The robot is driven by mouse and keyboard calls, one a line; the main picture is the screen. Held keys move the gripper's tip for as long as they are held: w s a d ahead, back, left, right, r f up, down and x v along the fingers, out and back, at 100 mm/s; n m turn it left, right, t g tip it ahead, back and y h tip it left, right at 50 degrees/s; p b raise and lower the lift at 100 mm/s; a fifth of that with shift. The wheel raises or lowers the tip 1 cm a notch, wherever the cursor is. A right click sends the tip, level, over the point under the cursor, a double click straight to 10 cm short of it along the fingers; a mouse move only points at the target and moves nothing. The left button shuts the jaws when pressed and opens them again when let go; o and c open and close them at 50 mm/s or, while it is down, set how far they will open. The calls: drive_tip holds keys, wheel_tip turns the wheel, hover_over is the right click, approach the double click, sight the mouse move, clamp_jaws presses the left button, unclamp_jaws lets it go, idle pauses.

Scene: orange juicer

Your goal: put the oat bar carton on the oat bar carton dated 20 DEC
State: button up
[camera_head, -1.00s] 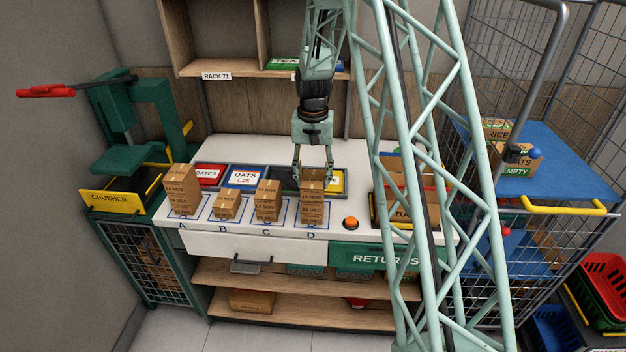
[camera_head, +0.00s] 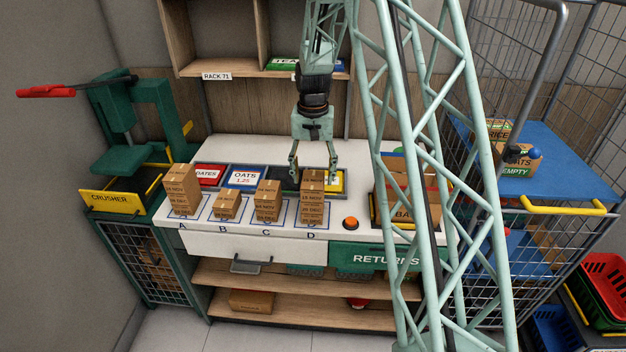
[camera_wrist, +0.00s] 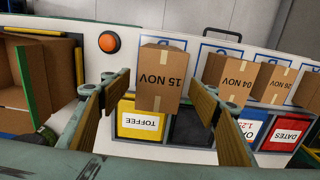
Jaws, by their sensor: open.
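The stack at D (camera_head: 313,206) is topped by a carton (camera_head: 313,178) that reads 15 NOV in the wrist view (camera_wrist: 163,72). Lower date labels on that stack are too small to read surely. My gripper (camera_head: 314,175) is open at the top of the D stack, with a finger to either side of the top carton and gaps between. In the wrist view my gripper (camera_wrist: 160,82) shows its spread fingers with nothing gripped.
Stack A (camera_head: 181,190), stack B (camera_head: 227,206) and stack C (camera_head: 268,200) stand left of D. Label trays, including OATS (camera_head: 246,177), lie behind. An orange button (camera_head: 351,223) and a larger open carton (camera_head: 395,180) are right of D. A green crusher (camera_head: 125,130) stands left.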

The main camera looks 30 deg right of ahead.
sight(313, 180)
wheel_tip(313, 180, up, 11)
drive_tip(key=shift+f, duration=0.2)
idle(0.4)
idle(0.4)
drive_tip(key=s+a+r+n+t, duration=0.1)
drive_tip(key=s+a+r+n, duration=0.1)
drive_tip(key=s+a+r, duration=0.65)
drive_tip(key=s+a+r+n+t, duration=0.1)
drive_tip(key=s+a+r, duration=0.4)
drive_tip(key=s+r, duration=0.7)
drive_tip(key=s+a+n+t, duration=0.1)
drive_tip(key=s+a+n, duration=0.1)
drive_tip(key=s, duration=1)
drive_tip(key=s+a+r+n, duration=0.1)
drive_tip(key=s+a, duration=0.4)
drive_tip(key=s, duration=0.8)
drive_tip(key=shift+s+a+r+n+t, duration=0.25)
drive_tip(key=shift+s+r+n+t, duration=0.05)
drive_tip(key=shift+n+t, duration=0.1)
